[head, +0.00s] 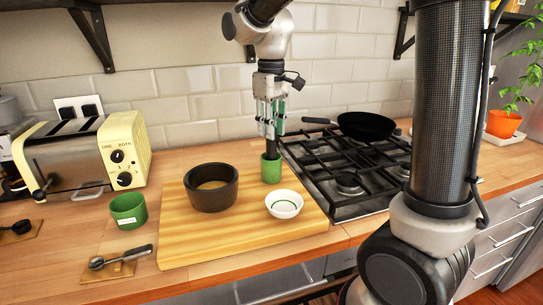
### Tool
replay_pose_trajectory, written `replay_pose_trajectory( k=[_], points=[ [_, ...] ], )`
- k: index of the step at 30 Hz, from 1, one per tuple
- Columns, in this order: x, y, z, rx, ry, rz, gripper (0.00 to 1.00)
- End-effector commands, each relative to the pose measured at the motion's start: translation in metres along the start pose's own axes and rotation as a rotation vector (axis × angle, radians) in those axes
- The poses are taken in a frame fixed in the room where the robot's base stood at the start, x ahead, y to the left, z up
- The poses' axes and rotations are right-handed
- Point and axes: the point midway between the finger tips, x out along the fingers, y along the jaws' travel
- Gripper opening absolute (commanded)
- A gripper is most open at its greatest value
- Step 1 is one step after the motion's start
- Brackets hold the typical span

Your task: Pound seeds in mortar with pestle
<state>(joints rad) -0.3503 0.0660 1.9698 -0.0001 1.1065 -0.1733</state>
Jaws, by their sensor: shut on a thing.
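The dark round mortar (211,199) stands on the wooden board, left of my gripper. Something tan shows inside it, too small to tell as seeds. My gripper (270,124) points down and is shut on the dark, upright pestle (270,147). The pestle's lower end is at the mouth of a green cup (271,171) on the board's back right. Its tip is hidden by the cup's rim, so I cannot tell how deep it sits. My gripper is right of and above the mortar.
A small white bowl (284,208) stands right of the mortar on the cutting board (230,240). Left are a green cup (128,213), a dark spoon (121,257) and a toaster (85,155). A gas hob (350,187) with a black pan (366,125) lies right.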

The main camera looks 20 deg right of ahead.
Motion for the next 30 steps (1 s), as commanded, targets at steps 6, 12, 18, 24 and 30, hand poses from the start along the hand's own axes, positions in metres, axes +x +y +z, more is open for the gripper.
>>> replay_pose_trajectory(
  k=[6,12,18,24,30],
  points=[
    [-0.001,0.000,0.000,0.000,0.001,0.000,0.00],
    [-0.015,0.000,-0.001,0.000,0.005,0.001,0.00],
    [-0.042,0.000,-0.001,0.000,0.004,0.001,0.00],
    [-0.068,0.000,-0.001,0.000,0.004,0.001,0.00],
    [-0.090,0.000,-0.001,0.000,0.003,0.001,0.00]
  ],
)
